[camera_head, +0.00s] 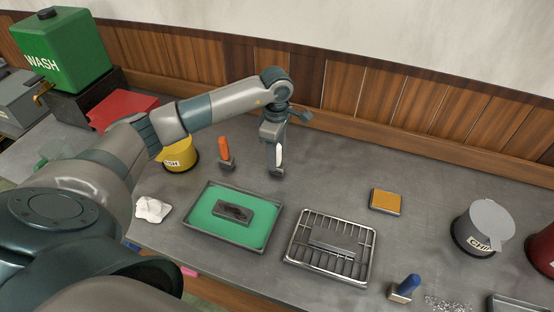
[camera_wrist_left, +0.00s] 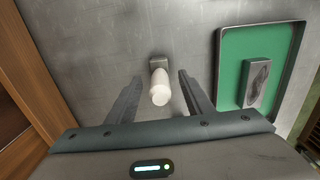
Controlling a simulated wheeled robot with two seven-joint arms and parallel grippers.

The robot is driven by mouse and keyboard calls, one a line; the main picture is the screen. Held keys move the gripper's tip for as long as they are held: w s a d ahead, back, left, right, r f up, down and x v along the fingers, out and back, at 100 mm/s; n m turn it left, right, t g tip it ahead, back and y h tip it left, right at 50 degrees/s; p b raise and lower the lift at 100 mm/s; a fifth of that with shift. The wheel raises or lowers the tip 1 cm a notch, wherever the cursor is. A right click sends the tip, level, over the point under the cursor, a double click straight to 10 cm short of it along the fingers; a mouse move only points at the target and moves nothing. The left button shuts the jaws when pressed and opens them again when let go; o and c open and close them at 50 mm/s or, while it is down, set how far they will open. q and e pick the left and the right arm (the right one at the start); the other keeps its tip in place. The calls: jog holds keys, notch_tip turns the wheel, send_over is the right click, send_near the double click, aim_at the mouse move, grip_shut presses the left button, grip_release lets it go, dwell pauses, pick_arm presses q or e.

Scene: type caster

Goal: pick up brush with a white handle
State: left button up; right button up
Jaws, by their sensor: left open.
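The brush with a white handle (camera_head: 279,157) stands upright on the grey bench, behind the green tray. In the left wrist view its white handle (camera_wrist_left: 161,88) points up toward the camera, and its dark base shows beyond it. My left gripper (camera_head: 272,146) is above and around the handle from behind. In the left wrist view the left gripper (camera_wrist_left: 156,88) is open, with one finger on each side of the handle and a gap to each. My right gripper is not in view.
An orange-handled brush (camera_head: 224,150) stands just left. A green tray (camera_head: 187,216) holding a dark block and a wire rack (camera_head: 290,252) lie in front. A yellow container (camera_head: 181,156) stands further left. The bench right of the gripper is clear up to an orange-topped block (camera_head: 385,200).

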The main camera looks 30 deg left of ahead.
aim_at(280, 170)
pick_arm(q)
jog(key=shift+s+f+p, duration=0.1)
jog(key=shift+f+p, duration=0.2)
jog(key=shift+p, duration=0.05)
notch_tip(280, 170, down, 2)
jog(key=shift+f+p, duration=0.1)
jog(key=shift+p, duration=0.3)
jog(key=shift+f, duration=0.4)
jog(key=c, duration=1.1)
